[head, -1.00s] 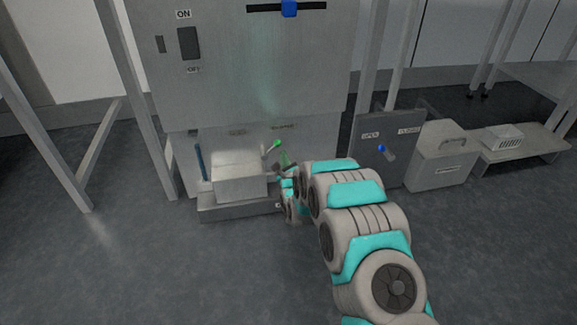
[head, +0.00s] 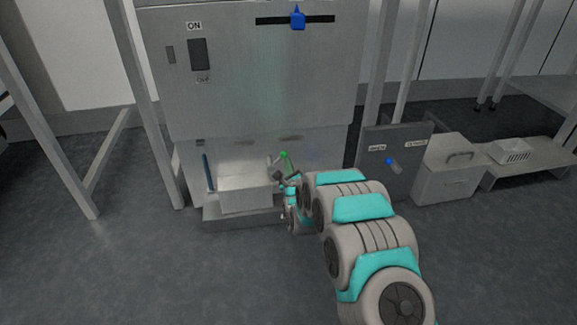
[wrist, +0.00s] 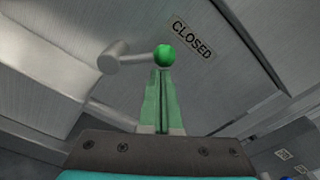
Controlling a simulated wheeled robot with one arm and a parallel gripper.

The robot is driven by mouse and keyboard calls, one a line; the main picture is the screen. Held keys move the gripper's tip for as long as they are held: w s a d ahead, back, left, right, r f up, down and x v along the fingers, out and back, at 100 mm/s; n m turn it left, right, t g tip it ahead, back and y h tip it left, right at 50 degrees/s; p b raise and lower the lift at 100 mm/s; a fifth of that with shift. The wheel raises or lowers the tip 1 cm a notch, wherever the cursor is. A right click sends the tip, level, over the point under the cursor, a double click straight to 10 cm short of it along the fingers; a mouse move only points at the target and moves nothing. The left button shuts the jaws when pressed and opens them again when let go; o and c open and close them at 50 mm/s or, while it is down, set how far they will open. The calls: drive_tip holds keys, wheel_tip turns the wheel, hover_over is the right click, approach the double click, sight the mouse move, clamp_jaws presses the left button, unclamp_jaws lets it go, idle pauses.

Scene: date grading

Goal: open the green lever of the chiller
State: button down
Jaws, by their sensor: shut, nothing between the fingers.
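The chiller's green lever has a round green knob (head: 284,153) on a short grey arm, low on the chiller front. In the wrist view the knob (wrist: 164,55) is large, with its grey arm running left to a thick round end. A CLOSED label (wrist: 193,40) is just right of the knob. My gripper (wrist: 163,73) is shut and empty, its green fingers together and pointing at the knob's lower side. I cannot tell whether the tips touch it. In the head view my gripper (head: 288,164) is small, beside the knob, and my arm hides part of the chiller's lower right.
The grey chiller (head: 260,90) carries an ON switch and a blue slider (head: 298,19). An open bin (head: 245,200) stands below, left of my gripper. A panel with a blue-knobbed lever (head: 390,162) and a grey box (head: 450,180) stand to the right. Metal posts flank the chiller.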

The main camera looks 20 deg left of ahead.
drive_tip(key=shift+a+r+n, duration=0.1)
drive_tip(key=shift+r+n, duration=0.15)
drive_tip(key=shift+n, duration=0.15)
drive_tip(key=n, duration=0.1)
drive_tip(key=a+r+n, duration=0.1)
drive_tip(key=n, duration=0.1)
drive_tip(key=shift+s+r, duration=0.25)
drive_tip(key=shift+s, duration=0.1)
drive_tip(key=s+a+r+n+t, duration=0.1)
drive_tip(key=s+a+n, duration=0.2)
drive_tip(key=n, duration=0.9)
drive_tip(key=a+p, duration=0.1)
drive_tip(key=a, duration=0.2)
drive_tip(key=shift+s, duration=0.35)
drive_tip(key=shift+a, duration=0.1)
